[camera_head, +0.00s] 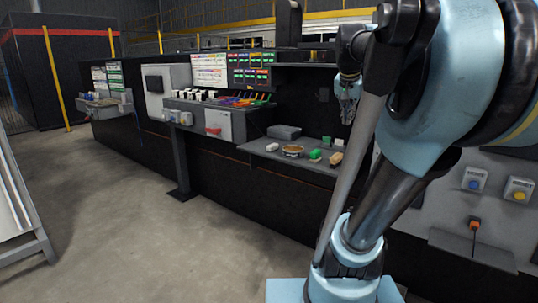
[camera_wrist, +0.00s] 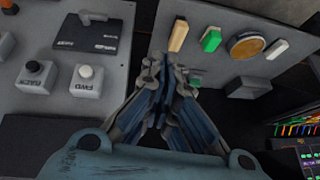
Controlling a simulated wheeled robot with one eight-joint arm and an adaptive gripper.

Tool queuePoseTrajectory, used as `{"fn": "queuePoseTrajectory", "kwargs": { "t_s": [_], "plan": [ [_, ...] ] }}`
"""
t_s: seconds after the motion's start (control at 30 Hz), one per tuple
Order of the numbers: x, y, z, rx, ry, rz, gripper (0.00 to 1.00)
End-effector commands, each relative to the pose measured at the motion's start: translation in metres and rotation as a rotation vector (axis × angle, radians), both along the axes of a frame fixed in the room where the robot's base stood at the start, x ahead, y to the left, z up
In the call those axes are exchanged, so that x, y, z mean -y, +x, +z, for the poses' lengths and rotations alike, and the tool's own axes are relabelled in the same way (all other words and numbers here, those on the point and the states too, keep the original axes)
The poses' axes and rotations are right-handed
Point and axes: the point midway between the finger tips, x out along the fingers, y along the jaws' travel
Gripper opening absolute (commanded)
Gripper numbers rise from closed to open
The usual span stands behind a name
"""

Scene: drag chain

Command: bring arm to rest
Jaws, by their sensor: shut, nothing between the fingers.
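My arm fills the right of the head view, in light blue and black. My gripper (camera_head: 347,108) hangs small near the top centre right of the head view, above the right end of the grey shelf (camera_head: 262,146). In the wrist view my gripper (camera_wrist: 172,62) points away from the camera with its fingers together and nothing between them. The shelf with small objects lies beyond the fingertips there, and a grey button panel lies to the left.
The shelf holds a round brown-topped tin (camera_head: 292,151), a green block (camera_head: 315,154), a wooden block (camera_head: 336,158) and a grey box (camera_head: 284,132). A control console (camera_head: 215,118) stands left of it. A metal-framed panel (camera_head: 20,205) stands at far left. The floor between is clear.

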Motion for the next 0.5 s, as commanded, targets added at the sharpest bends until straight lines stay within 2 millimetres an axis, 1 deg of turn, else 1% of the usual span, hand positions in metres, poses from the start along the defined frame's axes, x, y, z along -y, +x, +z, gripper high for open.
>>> {"fn": "queuePoseTrajectory", "kwargs": {
  "t_s": [0.03,0.07,0.1,0.17,0.2,0.27,0.3,0.37,0.4,0.5],
  "plan": [
    [-0.010,-0.017,-0.028,-0.032,-0.005,0.052,0.00],
    [-0.015,-0.026,-0.043,-0.051,-0.009,0.085,0.00],
    [-0.022,-0.038,-0.064,-0.075,-0.014,0.129,0.00],
    [-0.031,-0.057,-0.094,-0.113,-0.019,0.195,0.00],
    [-0.037,-0.070,-0.115,-0.136,-0.023,0.241,0.00],
    [-0.046,-0.090,-0.145,-0.171,-0.027,0.308,0.00],
    [-0.051,-0.103,-0.165,-0.192,-0.029,0.352,0.00],
    [-0.059,-0.122,-0.194,-0.223,-0.033,0.420,0.00],
    [-0.064,-0.135,-0.211,-0.243,-0.033,0.462,0.00],
    [-0.073,-0.162,-0.250,-0.281,-0.036,0.552,0.00]
  ]
}}
